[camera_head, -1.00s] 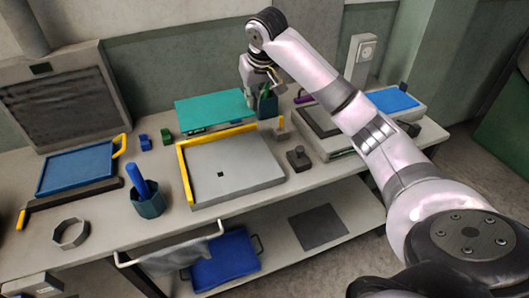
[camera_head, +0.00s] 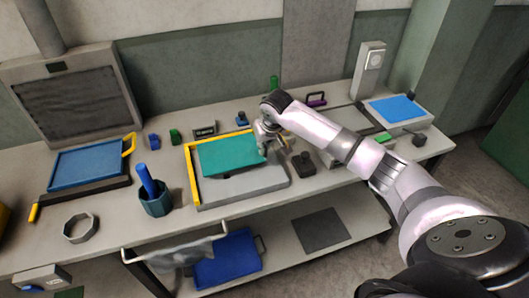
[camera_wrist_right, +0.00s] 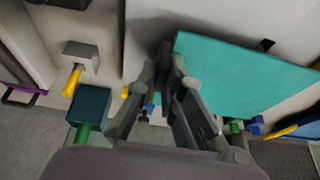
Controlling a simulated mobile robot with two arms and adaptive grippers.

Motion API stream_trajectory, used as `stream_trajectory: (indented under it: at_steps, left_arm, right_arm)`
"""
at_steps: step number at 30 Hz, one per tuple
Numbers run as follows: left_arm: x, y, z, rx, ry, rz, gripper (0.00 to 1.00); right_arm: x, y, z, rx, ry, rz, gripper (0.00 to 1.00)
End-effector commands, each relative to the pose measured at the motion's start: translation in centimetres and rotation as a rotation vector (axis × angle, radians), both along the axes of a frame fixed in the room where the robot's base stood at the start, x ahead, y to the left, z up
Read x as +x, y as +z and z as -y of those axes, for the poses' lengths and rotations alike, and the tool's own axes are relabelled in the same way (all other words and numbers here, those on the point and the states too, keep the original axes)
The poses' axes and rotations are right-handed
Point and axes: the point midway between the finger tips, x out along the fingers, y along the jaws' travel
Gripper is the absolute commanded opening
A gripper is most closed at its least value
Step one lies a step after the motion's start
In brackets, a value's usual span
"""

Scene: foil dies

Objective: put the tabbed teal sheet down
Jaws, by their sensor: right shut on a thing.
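The teal sheet (camera_head: 228,155) is flat and roughly level over the back part of a grey plate (camera_head: 240,185) with a yellow fence (camera_head: 193,178) along its left and back edges. My right gripper (camera_head: 266,146) is shut on the sheet's right edge. In the right wrist view the sheet (camera_wrist_right: 240,80) reaches away from the fingers (camera_wrist_right: 168,62), which pinch its near corner area. The sheet hides the plate's back middle. I cannot tell whether the sheet touches the plate, and the tab does not show clearly. My left gripper is out of view.
A small dark block with a knob (camera_head: 303,164) stands just right of the plate. A dark teal cup with a blue handle (camera_head: 153,195) stands to its left. A blue screen (camera_head: 88,163) lies further left. A blue pad (camera_head: 395,108) is at the right. Bare table lies before the plate.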

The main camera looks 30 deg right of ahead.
Motion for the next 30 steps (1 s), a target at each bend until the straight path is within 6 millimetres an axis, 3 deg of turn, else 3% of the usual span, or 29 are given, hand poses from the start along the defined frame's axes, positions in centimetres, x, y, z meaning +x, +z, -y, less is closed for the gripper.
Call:
stream_trajectory:
  at_steps: [7,18,19,27,30]
  left_arm:
    - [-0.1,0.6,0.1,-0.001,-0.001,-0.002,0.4]
    - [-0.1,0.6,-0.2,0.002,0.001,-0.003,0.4]
    - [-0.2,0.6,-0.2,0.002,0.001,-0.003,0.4]
    - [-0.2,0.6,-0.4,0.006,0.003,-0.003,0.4]
    - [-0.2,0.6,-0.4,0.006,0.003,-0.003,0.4]
  right_arm:
    - [-0.1,-3.4,0.0,0.0,0.0,-0.002,0.0]
    - [-0.1,-3.9,0.0,0.0,0.0,-0.001,0.0]
    - [-0.1,-3.9,0.0,-0.001,0.001,-0.002,0.1]
    - [-0.1,-3.9,0.0,-0.001,0.001,-0.002,0.28]
    - [-0.1,-3.9,0.0,-0.001,0.001,-0.002,0.29]
